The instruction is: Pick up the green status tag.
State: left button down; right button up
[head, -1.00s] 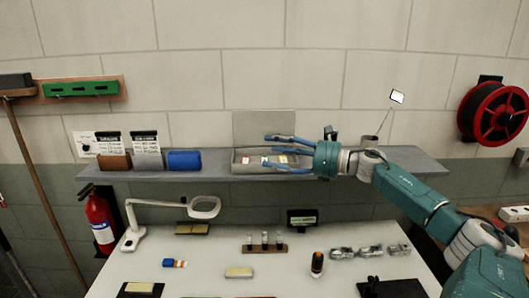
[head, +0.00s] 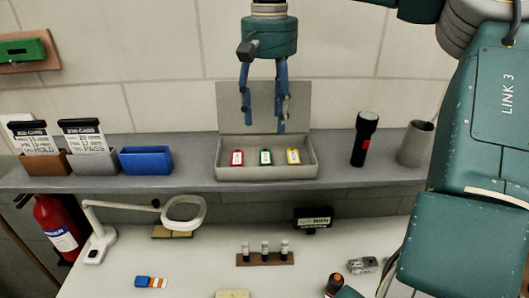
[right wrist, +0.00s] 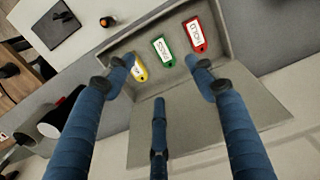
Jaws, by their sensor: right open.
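The green status tag (head: 265,157) lies in an open grey box (head: 308,170) on the shelf, between a red tag (head: 237,158) and a yellow tag (head: 293,156). My right gripper (head: 264,122) points down above the box, open and empty, apart from the tags. In the right wrist view the green tag (right wrist: 163,51) shows between two of the spread fingers, with the red tag (right wrist: 194,35) to its right. The yellow tag (right wrist: 138,68) is partly behind the left finger there. My left gripper is not in view.
The box lid stands raised behind (head: 290,97). On the shelf, a black flashlight (head: 364,138) and grey cup (head: 415,143) stand right of the box; a blue bin (head: 146,160) and card holders stand left. A magnifier lamp (head: 184,212) stands on the table below.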

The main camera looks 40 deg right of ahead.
aim_at(268, 156)
jog(key=f, duration=0.3)
jog(key=shift+s+a+f+p, duration=0.1)
jog(key=shift+s+f+p, duration=0.15)
jog(key=shift+f+p, duration=0.15)
jog(key=shift+w+f, duration=0.2)
jog(key=shift+f, duration=0.4)
jog(key=f+p, duration=0.1)
jog(key=f, duration=0.1)
jog(key=f+p, duration=0.1)
jog(key=f, duration=0.1)
jog(key=shift+w+d+f+p, duration=0.1)
jog(key=shift+d+f+p, duration=0.1)
jog(key=shift+p, duration=0.15)
jog(key=shift+f, duration=0.2)
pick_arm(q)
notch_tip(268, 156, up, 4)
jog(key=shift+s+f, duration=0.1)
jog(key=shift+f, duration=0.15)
pick_arm(e)
jog(key=c, duration=0.9)
